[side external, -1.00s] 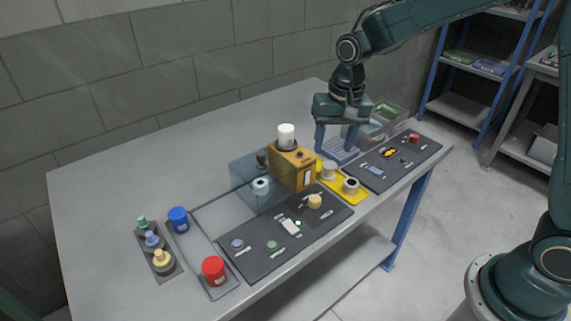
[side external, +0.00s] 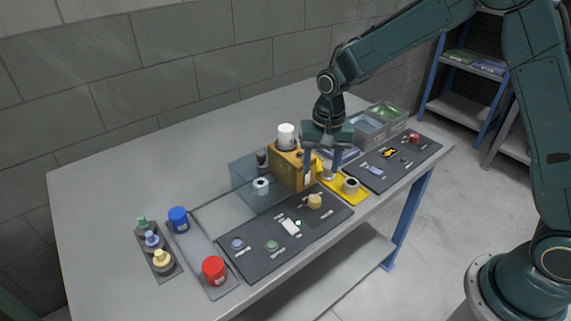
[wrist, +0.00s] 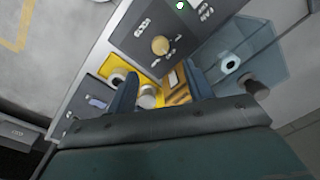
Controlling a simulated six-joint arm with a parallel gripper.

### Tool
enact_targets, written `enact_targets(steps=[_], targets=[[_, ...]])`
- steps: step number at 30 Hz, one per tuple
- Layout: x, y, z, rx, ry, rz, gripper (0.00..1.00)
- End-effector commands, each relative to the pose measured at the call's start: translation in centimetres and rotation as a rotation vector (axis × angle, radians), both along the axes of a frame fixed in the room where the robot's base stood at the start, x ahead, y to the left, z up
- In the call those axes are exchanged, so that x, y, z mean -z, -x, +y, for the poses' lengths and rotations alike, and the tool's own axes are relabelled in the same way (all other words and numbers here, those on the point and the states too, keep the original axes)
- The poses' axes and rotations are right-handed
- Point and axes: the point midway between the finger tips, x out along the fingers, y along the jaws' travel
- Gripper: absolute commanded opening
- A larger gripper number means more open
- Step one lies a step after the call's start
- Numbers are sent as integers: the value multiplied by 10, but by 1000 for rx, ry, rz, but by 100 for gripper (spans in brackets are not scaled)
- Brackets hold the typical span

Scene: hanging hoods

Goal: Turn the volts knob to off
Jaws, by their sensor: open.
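A tan round knob (side external: 315,201) stands on the dark panel (side external: 257,263) at the front of the table, with small pale markings around it. The knob also shows in the wrist view (wrist: 160,45), ahead of my fingertips. My gripper (side external: 321,170) is open and empty, above and behind the knob, near the orange box and yellow tray. In the wrist view my two fingers (wrist: 162,78) are spread apart, and neither touches the knob.
An orange box (side external: 285,168) with a white cylinder (side external: 286,137) and a clear hood (side external: 245,180) stand close left of my gripper. A yellow tray (side external: 358,197) holds spool-like pieces. A second dark panel (side external: 398,165) lies right. The table's back left is clear.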

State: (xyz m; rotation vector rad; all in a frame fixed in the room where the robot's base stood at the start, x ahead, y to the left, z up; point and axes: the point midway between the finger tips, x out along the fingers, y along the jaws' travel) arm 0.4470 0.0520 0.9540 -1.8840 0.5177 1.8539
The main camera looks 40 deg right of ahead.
Motion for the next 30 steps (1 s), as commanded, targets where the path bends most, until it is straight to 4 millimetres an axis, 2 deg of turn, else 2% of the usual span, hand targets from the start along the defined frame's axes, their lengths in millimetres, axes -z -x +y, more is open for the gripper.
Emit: enact_targets(steps=[16,22,30], targets=[[83,-1,4,-1,1,4,52],[100,-2,4,-1,1,3,52],[107,-3,5,-1,0,0,52]])
